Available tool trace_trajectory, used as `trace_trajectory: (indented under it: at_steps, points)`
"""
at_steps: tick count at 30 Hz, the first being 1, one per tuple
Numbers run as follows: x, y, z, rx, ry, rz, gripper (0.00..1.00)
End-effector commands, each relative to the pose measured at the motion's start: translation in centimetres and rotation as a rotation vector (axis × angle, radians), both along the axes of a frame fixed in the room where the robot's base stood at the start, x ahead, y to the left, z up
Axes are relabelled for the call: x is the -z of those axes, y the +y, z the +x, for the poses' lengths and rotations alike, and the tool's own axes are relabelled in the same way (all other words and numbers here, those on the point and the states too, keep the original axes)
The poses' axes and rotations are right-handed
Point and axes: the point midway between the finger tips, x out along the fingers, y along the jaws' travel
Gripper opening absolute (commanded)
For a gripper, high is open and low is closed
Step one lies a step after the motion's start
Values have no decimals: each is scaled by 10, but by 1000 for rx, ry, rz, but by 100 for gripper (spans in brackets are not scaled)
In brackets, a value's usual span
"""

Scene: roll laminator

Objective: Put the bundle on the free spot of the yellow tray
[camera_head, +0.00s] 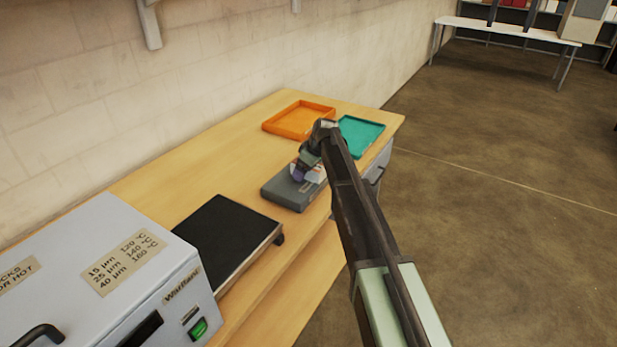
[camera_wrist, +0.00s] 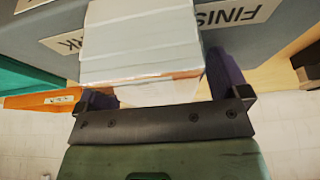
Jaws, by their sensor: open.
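The bundle (camera_wrist: 140,42) is a pale grey-white block of stacked sheets. It lies on a dark grey slab (camera_head: 286,192) with partly readable lettering "FINIS". My gripper (camera_wrist: 160,82) is open, with its purple fingers on either side of the bundle; I cannot tell whether they touch it. In the head view my gripper (camera_head: 309,165) is low over the slab, and the bundle shows only as a small pale patch. No plainly yellow tray shows; an orange tray (camera_head: 290,124) stands farther back on the bench. Its visible floor looks empty, and my wrist covers its near right corner.
A teal tray (camera_head: 362,134) stands right of the orange one, partly behind my arm. Nearer are a black flat plate (camera_head: 222,240) and the grey laminator (camera_head: 110,275). The wooden bench (camera_head: 215,180) is clear along the wall.

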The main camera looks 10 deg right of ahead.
Motion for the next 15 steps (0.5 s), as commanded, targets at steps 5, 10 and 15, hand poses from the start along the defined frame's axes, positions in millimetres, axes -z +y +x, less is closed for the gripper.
trace_trajectory:
  at_steps: [5,10,15]
  points:
    - [-2,0,0,0,0,0,94]
    - [1,0,0,0,0,0,94]
    - [2,0,0,0,0,0,89]
